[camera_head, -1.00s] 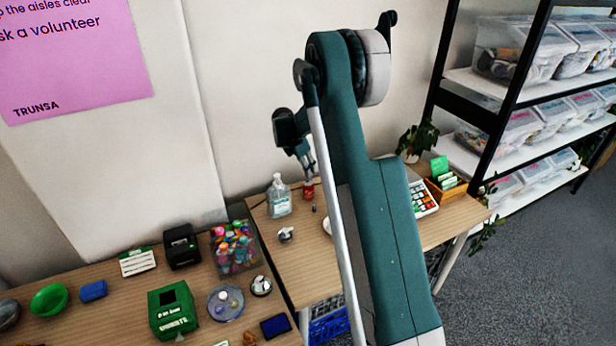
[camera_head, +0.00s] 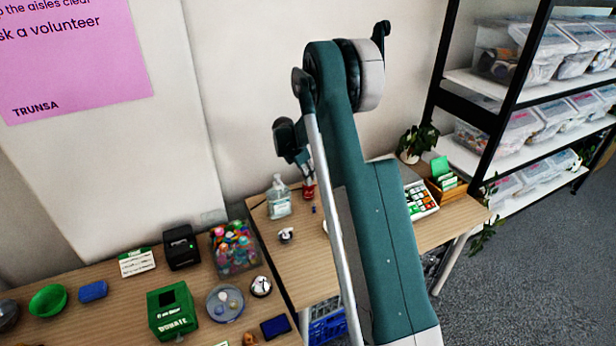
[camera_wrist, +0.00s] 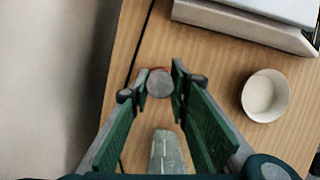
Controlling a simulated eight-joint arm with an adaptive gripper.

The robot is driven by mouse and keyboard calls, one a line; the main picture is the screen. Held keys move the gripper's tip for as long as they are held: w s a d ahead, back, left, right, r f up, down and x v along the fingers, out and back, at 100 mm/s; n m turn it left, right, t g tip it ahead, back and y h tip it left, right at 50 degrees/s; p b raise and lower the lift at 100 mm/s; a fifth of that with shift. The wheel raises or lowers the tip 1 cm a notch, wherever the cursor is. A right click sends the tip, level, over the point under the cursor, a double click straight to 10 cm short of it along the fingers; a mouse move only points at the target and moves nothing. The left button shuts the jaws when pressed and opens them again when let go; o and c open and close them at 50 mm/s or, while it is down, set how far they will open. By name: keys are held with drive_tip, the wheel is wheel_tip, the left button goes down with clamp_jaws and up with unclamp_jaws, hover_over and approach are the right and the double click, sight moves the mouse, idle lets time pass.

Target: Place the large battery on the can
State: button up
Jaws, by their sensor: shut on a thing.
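My gripper (camera_wrist: 158,86) shows in the wrist view with its green fingers on either side of a round grey end, which appears to be the large battery (camera_wrist: 159,84). The fingers are shut on it. A thin red edge shows just behind the battery and appears to be the can. In the head view the red can (camera_head: 309,192) stands on the right-hand table, close under my gripper (camera_head: 305,171). I cannot tell whether the battery touches the can.
A white bowl (camera_wrist: 265,96) sits right of my gripper in the wrist view. A sanitizer bottle (camera_head: 279,200) stands left of the can. A small silver item (camera_head: 286,235) and a tiny dark blue item (camera_head: 314,209) are nearby. The wall is close behind.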

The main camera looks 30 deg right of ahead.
drive_tip(key=shift+f, duration=0.15)
drive_tip(key=o, duration=1)
drive_tip(key=shift+c, duration=0.2)
drive_tip(key=w+p+v, duration=0.1)
drive_tip(key=v, duration=1.1)
drive_tip(key=shift+s+r, duration=0.2)
drive_tip(key=shift+s, duration=0.25)
